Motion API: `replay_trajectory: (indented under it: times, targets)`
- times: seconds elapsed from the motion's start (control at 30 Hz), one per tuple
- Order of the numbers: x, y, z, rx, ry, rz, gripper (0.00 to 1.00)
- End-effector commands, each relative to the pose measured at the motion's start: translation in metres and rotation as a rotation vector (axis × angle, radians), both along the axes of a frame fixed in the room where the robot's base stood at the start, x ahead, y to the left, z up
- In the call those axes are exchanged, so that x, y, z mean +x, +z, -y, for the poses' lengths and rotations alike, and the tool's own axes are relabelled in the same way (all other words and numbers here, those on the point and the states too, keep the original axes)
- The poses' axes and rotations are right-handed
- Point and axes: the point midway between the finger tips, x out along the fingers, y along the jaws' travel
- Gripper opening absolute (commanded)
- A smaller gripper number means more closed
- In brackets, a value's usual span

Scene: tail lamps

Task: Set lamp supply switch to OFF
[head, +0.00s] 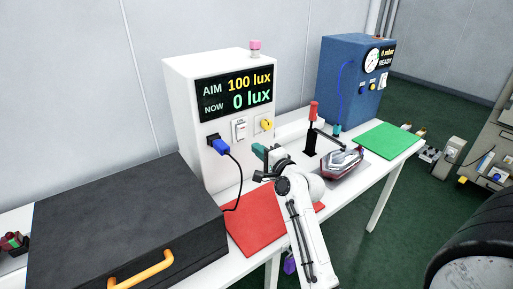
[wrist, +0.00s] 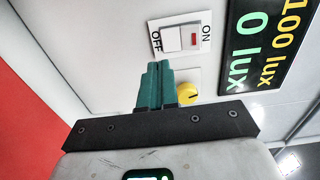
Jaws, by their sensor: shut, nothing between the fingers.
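The lamp supply switch (head: 240,129) is a white rocker on the front of the white lamp box (head: 183,125), under the display. In the wrist view the switch (wrist: 182,39) has OFF at its left end and ON at its right, with a red mark near ON. I cannot tell for certain which side is pressed in. My gripper (head: 257,150) is in front of the box, below and right of the switch. In the wrist view its teal fingers (wrist: 158,66) are shut and empty, with their tips just below the OFF end. Contact cannot be seen.
A yellow knob (head: 266,124) sits right of the switch and a blue plug (head: 220,146) below left. The display (head: 237,93) reads AIM 100 lux, NOW 0 lux. A black case (head: 120,225), red mat (head: 262,222), clamp (head: 311,135) and tail lamp (head: 342,172) share the table.

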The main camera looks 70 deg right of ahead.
Motion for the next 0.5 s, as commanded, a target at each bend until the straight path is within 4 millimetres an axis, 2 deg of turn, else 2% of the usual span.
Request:
replay_trajectory:
  times: [0.5]
  targets:
    - [-0.062, -0.008, -0.037, 0.001, -0.001, -0.003, 0.0]
